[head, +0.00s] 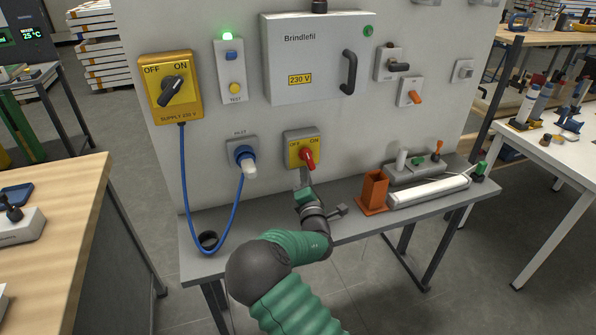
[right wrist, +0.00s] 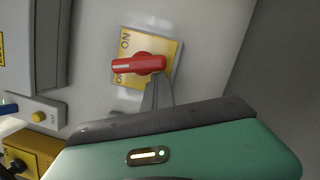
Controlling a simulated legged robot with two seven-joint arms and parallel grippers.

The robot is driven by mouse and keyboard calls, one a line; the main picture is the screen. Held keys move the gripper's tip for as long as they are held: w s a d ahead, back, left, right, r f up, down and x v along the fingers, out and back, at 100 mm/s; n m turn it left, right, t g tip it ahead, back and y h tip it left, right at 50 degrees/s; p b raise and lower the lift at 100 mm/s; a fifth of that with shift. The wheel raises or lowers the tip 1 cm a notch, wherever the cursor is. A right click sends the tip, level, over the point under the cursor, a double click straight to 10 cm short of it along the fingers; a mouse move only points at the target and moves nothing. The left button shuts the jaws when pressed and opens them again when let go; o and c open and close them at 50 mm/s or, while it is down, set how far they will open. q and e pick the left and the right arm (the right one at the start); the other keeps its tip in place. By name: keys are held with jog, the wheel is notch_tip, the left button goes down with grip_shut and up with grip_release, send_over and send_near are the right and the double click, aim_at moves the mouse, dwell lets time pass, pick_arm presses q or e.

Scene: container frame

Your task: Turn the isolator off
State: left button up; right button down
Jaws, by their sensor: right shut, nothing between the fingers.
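The isolator, a yellow plate marked OFF and ON with a red handle (head: 308,157), sits low on the grey panel. It also shows in the right wrist view (right wrist: 140,64), turned sideways. There its white-striped end lies between the two words, and the handle partly covers OFF. My right gripper (head: 304,174) is shut and empty, just below the handle. In the right wrist view its fingertips (right wrist: 156,86) reach the handle's unstriped end, on the OFF side; I cannot tell whether they touch. My left gripper is not in view.
A yellow supply switch (head: 171,86) with a black knob is at upper left. A blue cable (head: 189,190) loops from it to the blue plug (head: 244,155) beside the isolator.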

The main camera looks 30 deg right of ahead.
jog(key=shift+s+d+f+n+t+y+b, duration=0.1)
jog(key=shift+d+n+t+b, duration=0.2)
jog(key=shift+n, duration=0.45)
jog(key=shift+s+d+n+t+y+b, duration=0.1)
jog(key=shift+d+n+b, duration=0.1)
jog(key=shift+n+b, duration=0.45)
jog(key=shift+d+f+n+t+y+b, duration=0.15)
jog(key=shift+d+n+t, duration=0.1)
jog(key=shift+n, duration=0.65)
jog(key=shift+r, duration=0.15)
